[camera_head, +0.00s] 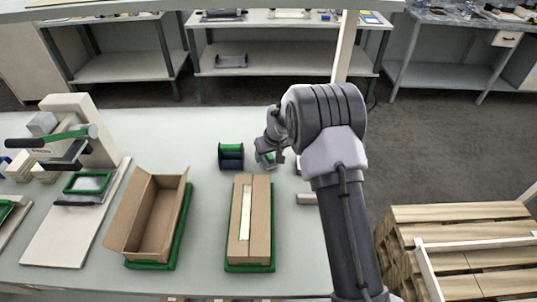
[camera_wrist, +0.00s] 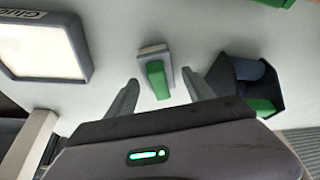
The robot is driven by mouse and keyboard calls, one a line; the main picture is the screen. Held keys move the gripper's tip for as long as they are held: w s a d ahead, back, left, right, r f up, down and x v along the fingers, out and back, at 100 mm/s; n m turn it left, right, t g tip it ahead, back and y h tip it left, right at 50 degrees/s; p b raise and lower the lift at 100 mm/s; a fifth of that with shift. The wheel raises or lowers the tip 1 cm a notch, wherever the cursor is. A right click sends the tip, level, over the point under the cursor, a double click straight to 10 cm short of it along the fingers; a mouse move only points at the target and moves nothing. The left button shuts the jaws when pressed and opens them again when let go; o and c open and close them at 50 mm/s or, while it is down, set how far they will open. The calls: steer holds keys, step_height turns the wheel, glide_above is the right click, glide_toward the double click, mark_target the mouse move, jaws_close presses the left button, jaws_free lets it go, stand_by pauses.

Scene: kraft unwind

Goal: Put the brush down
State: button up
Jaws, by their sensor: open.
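The brush (camera_wrist: 157,79), with a green handle and a pale grey block-like end, shows in the wrist view between and a little beyond my fingertips. My gripper (camera_wrist: 163,86) is open, with a visible gap on both sides of the brush. The brush appears to rest on the pale table, but its contact there is not clear. In the head view, my gripper (camera_head: 271,150) is low over the table, and a small green part of the brush (camera_head: 268,160) shows beside it, partly hidden.
A dark holder with green parts (camera_head: 231,156) stands left of my gripper; it also shows in the wrist view (camera_wrist: 246,84). An open carton (camera_head: 127,222) and a closed carton (camera_head: 260,226) sit in green frames nearer. A framed pad marked "Glue" (camera_wrist: 45,45) lies close by.

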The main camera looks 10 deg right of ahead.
steer(key=s+r+m+p, duration=0.1)
steer(key=s+r, duration=0.5)
steer(key=r, duration=0.6)
steer(key=s+r+m+p, duration=0.1)
steer(key=s+r, duration=0.5)
steer(key=r, duration=0.5)
steer(key=s+a+r+m+t, duration=0.1)
steer(key=s+r, duration=0.3)
steer(key=s, duration=0.3)
steer(key=s+a+r+m, duration=0.15)
steer(key=s+r, duration=0.25)
steer(key=s, duration=0.4)
steer(key=s+a+m+y, duration=0.1)
steer(key=s+m, duration=0.1)
steer(key=s, duration=1.2)
steer(key=shift+s+a+f, duration=0.15)
steer(key=shift+a+f, duration=0.05)
steer(key=shift+f, duration=0.2)
steer(key=shift+f+b, duration=2.7)
steer(key=shift+f, duration=0.1)
steer(key=shift+o, duration=0.5)
